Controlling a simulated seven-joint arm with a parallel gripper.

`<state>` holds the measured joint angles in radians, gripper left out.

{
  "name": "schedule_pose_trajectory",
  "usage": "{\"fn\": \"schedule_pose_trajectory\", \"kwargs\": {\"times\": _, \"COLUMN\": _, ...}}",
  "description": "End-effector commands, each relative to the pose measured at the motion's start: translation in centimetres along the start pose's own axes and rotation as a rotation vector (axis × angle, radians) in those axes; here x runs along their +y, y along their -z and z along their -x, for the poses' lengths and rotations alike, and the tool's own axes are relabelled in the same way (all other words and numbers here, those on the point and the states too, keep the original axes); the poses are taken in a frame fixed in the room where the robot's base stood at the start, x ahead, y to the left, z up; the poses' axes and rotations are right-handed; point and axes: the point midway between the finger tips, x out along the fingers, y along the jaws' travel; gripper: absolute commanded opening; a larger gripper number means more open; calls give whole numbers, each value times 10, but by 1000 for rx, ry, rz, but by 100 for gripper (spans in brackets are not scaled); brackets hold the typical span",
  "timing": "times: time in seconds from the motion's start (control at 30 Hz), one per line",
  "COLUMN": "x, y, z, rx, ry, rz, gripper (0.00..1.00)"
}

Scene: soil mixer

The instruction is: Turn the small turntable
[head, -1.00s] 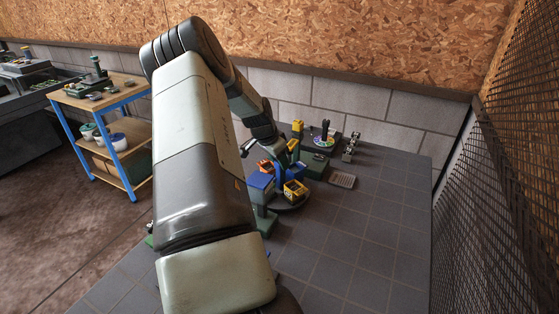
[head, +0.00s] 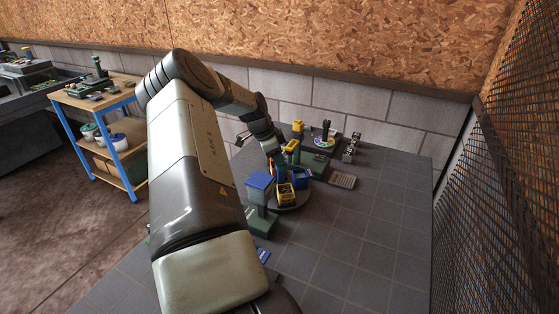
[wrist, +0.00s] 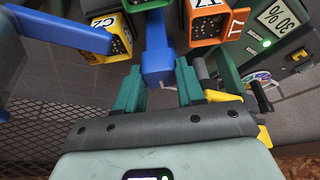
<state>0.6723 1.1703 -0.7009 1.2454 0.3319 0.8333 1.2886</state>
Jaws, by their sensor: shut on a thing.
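The small turntable (head: 293,203) is a dark round plate on the grey table in the head view. In the wrist view, the yellow bin (wrist: 107,42) and an orange bin (wrist: 217,22) marked 17 sit ahead of my gripper (wrist: 159,75). My gripper's green fingers are shut on a blue handle (wrist: 157,55) between those bins. In the head view my arm hides much of the turntable's far left side, and the fingertips are too small to make out.
A green stand with a blue-topped box (head: 260,184) is close left of the turntable. The table's right side is clear.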

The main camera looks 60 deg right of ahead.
Motion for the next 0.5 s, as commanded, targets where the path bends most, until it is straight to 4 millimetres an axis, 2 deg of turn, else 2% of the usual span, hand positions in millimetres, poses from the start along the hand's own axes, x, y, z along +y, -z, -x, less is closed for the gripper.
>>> {"fn": "schedule_pose_trajectory", "kwargs": {"times": 0.5, "x": -2, "y": 0, "z": 0, "rx": -1, "ry": -99, "rz": -239, "gripper": 0}}
